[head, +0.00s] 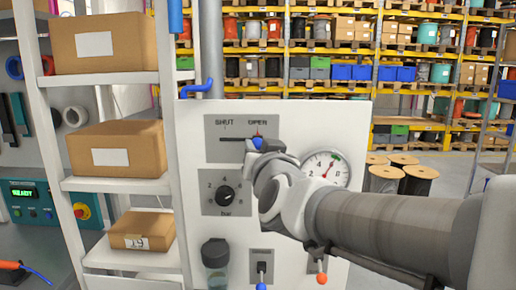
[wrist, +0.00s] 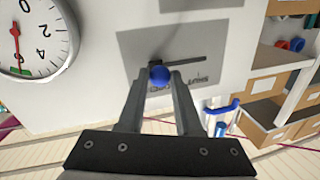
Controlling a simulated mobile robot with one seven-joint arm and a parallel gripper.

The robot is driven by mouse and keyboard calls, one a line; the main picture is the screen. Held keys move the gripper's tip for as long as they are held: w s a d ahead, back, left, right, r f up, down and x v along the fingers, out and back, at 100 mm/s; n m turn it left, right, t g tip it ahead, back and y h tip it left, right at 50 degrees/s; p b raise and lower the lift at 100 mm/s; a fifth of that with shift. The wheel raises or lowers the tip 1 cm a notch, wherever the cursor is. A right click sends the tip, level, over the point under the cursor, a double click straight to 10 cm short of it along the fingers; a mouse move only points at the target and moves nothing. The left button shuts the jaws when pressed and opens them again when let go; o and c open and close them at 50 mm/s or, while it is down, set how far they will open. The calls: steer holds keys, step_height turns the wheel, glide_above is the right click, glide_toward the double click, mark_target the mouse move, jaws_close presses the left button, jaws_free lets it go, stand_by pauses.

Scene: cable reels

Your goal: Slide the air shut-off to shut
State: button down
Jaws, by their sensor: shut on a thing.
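The air shut-off is a slider on a grey plate (head: 213,151) marked SHUT at the left and OPEN at the right in the head view. Its blue knob (wrist: 159,74) stands at the OPEN end of the dark slot (wrist: 188,60), which runs off towards the SHUT end, to the right in the wrist view. My gripper (wrist: 157,79) is shut on the knob, one finger on each side of it. In the head view my gripper (head: 264,146) hides part of the plate's right side.
A pressure gauge (head: 326,171) is right of the plate, partly behind my arm. A bar dial (head: 226,196) and a lever with a blue tip (head: 262,270) are below. A blue-handled pipe valve (head: 196,89) is above left. A shelf with cardboard boxes (head: 117,149) stands at the left.

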steer(key=shift+a, duration=0.15)
stand_by(0.4)
steer(key=a+p, duration=0.3)
steer(key=a, duration=0.4)
steer(key=shift+w+r, duration=0.1)
steer(key=c, duration=0.6)
jaws_free()
steer(key=shift+a, duration=0.2)
steer(key=shift+d, duration=0.1)
